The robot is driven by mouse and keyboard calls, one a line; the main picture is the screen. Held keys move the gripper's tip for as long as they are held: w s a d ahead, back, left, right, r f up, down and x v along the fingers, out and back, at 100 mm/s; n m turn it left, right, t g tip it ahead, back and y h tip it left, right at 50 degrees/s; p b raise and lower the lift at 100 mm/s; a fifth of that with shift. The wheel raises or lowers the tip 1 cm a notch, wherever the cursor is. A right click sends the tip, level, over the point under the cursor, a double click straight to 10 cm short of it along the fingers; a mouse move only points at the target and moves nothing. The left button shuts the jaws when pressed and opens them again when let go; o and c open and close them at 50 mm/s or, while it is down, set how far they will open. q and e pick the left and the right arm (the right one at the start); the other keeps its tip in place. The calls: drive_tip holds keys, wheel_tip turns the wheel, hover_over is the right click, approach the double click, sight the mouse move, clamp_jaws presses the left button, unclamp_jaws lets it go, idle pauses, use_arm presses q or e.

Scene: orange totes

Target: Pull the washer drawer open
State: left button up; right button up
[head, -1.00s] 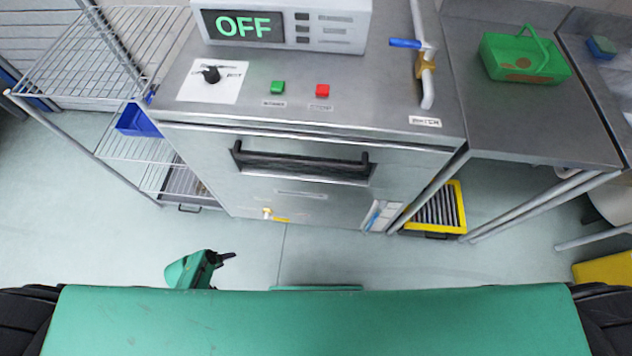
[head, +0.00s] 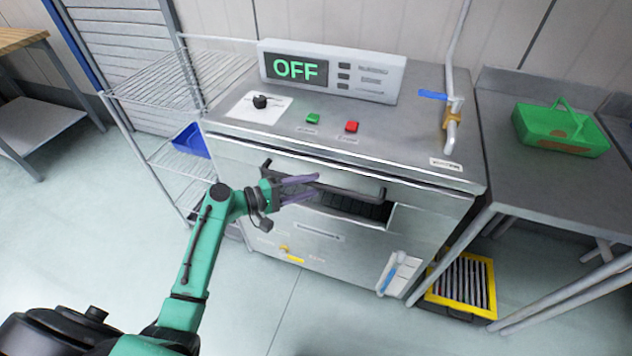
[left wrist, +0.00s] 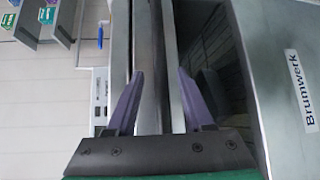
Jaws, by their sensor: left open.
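The washer (head: 440,215) is a steel cabinet whose display reads OFF. Its drawer handle (head: 355,186) is a wide bar with black ends, across a dark recess (head: 365,208) in the front. My left gripper (head: 316,184) is at the left half of the handle, its purple fingers pointing right. In the left wrist view the gripper (left wrist: 158,95) is open. The drawer shows no clear gap. My right gripper is out of view.
A wire shelf (head: 160,90) with a blue bin (head: 192,140) stands left of the washer. A steel table (head: 495,185) with a green basket (head: 560,130) stands right, a yellow-framed crate (head: 490,285) below. The floor in front is clear.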

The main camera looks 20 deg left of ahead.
use_arm(q)
drive_tip(key=shift+x, duration=1.2)
drive_tip(key=shift+a, duration=0.1)
clamp_jaws()
drive_tip(key=shift+f, duration=0.1)
